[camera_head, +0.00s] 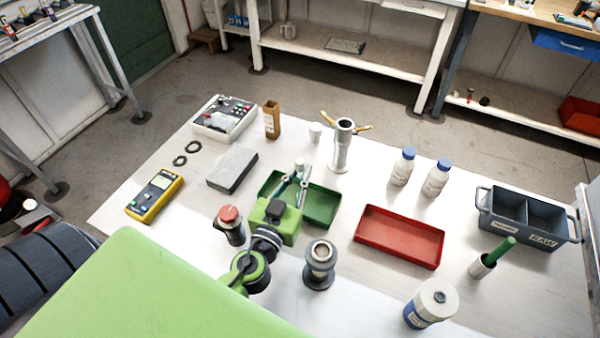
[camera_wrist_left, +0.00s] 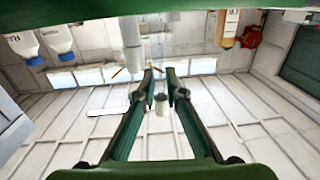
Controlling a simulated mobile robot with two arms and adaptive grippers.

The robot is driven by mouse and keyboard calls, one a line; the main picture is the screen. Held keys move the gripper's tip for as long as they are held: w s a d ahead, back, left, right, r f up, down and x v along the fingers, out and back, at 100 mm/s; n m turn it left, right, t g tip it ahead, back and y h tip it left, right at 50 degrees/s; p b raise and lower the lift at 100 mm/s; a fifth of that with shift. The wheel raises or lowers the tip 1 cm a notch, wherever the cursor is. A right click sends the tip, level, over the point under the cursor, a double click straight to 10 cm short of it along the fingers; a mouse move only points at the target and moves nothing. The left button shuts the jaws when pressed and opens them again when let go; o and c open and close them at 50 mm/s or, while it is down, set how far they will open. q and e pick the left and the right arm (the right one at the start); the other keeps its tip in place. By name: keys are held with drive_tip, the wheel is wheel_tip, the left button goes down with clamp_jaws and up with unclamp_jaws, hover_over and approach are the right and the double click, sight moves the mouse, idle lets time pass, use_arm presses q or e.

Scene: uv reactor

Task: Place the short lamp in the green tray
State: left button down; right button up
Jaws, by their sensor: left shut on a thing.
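The green tray (camera_head: 322,208) lies in the middle of the white table. My left gripper (camera_head: 294,183) is over it and covers part of its inside. Its fingers are shut on the short lamp, a small pale cylinder; its end shows between the fingertips in the head view (camera_head: 300,167). In the left wrist view, the pale cylinder (camera_wrist_left: 161,105) shows between the two dark green fingers (camera_wrist_left: 161,88). I cannot tell whether the lamp touches the tray floor. My right gripper is not in view.
A red tray (camera_head: 400,237) lies to the right. A steel reactor tube (camera_head: 342,148) stands behind the green tray, beside a small white cup (camera_head: 315,132). A grey box (camera_head: 232,168) is to the left. A dark round fitting (camera_head: 320,265) stands in front. Two bottles (camera_head: 403,166) stand behind the red tray.

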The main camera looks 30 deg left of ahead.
use_arm(q)
drive_tip(key=c, duration=2.5)
unclamp_jaws()
drive_tip(key=shift+f, duration=0.1)
drive_tip(key=o, duration=0.4)
drive_tip(key=shift+s+d+b, duration=0.25)
drive_tip(key=shift+s+b, duration=1.15)
drive_tip(key=shift+s, duration=0.6)
drive_tip(key=shift+s+d+b, duration=0.3)
drive_tip(key=shift+s+b, duration=1.1)
drive_tip(key=shift+s, duration=0.6)
drive_tip(key=shift+s+d+b, duration=0.25)
drive_tip(key=shift+s+b, duration=1.15)
drive_tip(key=shift+s, duration=0.6)
